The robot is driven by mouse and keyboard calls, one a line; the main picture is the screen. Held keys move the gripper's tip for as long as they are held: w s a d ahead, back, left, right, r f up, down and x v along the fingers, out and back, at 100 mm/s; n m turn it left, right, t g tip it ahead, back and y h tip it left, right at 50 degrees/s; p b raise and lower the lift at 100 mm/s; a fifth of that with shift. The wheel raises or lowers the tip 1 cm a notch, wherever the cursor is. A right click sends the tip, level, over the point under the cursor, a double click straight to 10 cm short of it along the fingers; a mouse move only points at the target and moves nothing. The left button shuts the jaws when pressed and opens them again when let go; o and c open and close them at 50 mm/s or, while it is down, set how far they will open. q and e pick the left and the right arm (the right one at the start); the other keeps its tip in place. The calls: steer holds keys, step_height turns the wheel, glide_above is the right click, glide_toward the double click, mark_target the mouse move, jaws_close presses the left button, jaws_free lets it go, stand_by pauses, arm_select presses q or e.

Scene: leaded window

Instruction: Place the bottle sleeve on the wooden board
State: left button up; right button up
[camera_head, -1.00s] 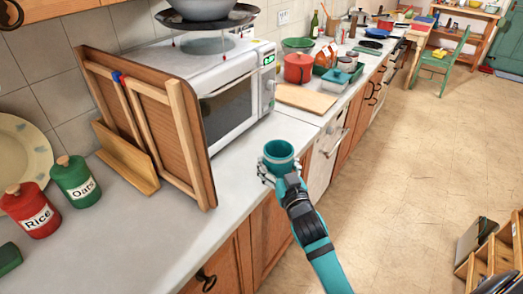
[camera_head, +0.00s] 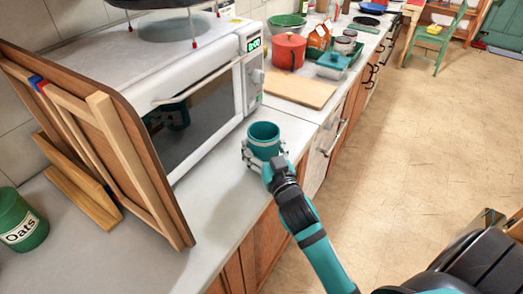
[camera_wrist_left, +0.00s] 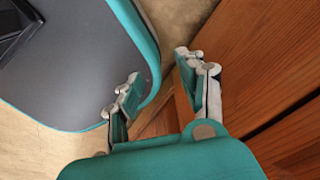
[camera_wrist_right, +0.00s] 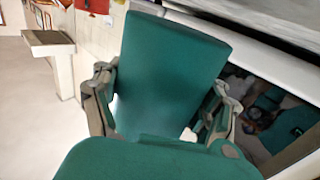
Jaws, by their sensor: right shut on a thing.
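The bottle sleeve (camera_head: 264,136) is a teal, open-topped cylinder. My right gripper (camera_head: 265,160) is shut on it and holds it roughly upright above the counter's front edge, before the microwave. The sleeve (camera_wrist_right: 170,75) fills the middle of the right wrist view, with a finger on each side. The wooden board (camera_head: 300,90) is pale and lies flat on the counter, beyond the sleeve and apart from it. My left gripper (camera_wrist_left: 158,72) shows only in the left wrist view. Its fingers are apart with nothing between them, near wooden cabinet fronts.
The white microwave (camera_head: 185,95) stands left of the sleeve. A red pot (camera_head: 288,52) and a teal dish (camera_head: 333,66) stand just behind the board. A folded wooden frame (camera_head: 110,150) leans at the left. The board's top looks mostly clear.

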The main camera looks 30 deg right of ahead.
step_height(320, 180, down, 3)
steer(key=shift+r+b, duration=0.15)
steer(key=shift+b, duration=0.7)
steer(key=shift+w+d, duration=0.15)
steer(key=shift+w, duration=0.25)
steer(key=shift+s, duration=0.3)
steer(key=o, duration=1.2)
steer(key=shift+o, duration=0.7)
arm_select(q)
steer(key=w+f, duration=0.1)
steer(key=f, duration=0.1)
steer(key=shift+w+d+f, duration=0.3)
steer(key=shift+w+f, duration=0.05)
steer(key=shift+r, duration=0.1)
